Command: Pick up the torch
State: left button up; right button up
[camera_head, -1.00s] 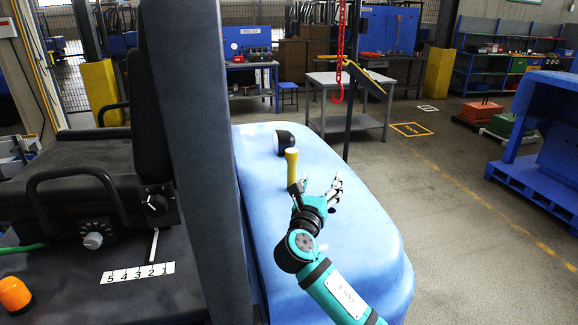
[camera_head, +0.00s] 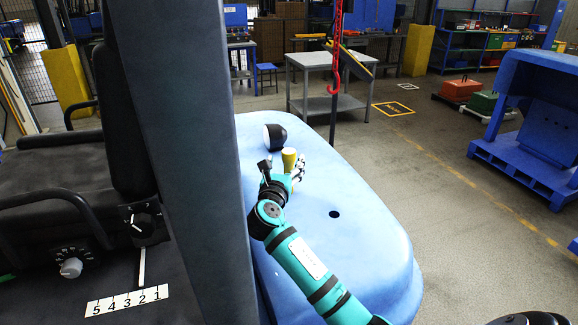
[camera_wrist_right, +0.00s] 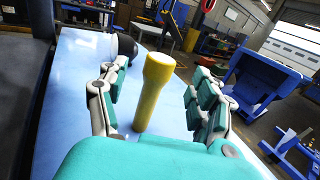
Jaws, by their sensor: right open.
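The torch (camera_head: 289,157) is yellow with a wider, paler top and stands upright on the blue rounded surface (camera_head: 345,230). In the right wrist view the torch (camera_wrist_right: 154,92) stands between the spread fingers of my right gripper (camera_wrist_right: 160,75), with visible gaps on both sides. In the head view my right gripper (camera_head: 282,168) is open at the torch and hides its lower part. My left gripper is not in view.
A dark rounded object with a pale face (camera_head: 275,137) stands just behind the torch. A grey post (camera_head: 185,170) rises at the left. A red hook (camera_head: 334,80) hangs beyond the surface, before a grey table (camera_head: 313,98). The surface's right part is clear.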

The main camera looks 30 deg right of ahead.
aim_at(287, 158)
jog(key=shift+w+d, duration=0.2)
jog(key=shift+w, duration=0.1)
jog(key=p+x, duration=0.2)
jog(key=x, duration=0.2)
jog(key=shift+d, duration=0.2)
jog(key=shift+w+d+f, duration=0.15)
jog(key=shift+w+d, duration=0.1)
jog(key=shift+w+f, duration=0.1)
jog(key=shift+c, duration=1.2)
jog(key=c, duration=0.5)
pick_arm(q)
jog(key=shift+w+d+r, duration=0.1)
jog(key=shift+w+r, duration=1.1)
pick_arm(e)
grip_shut()
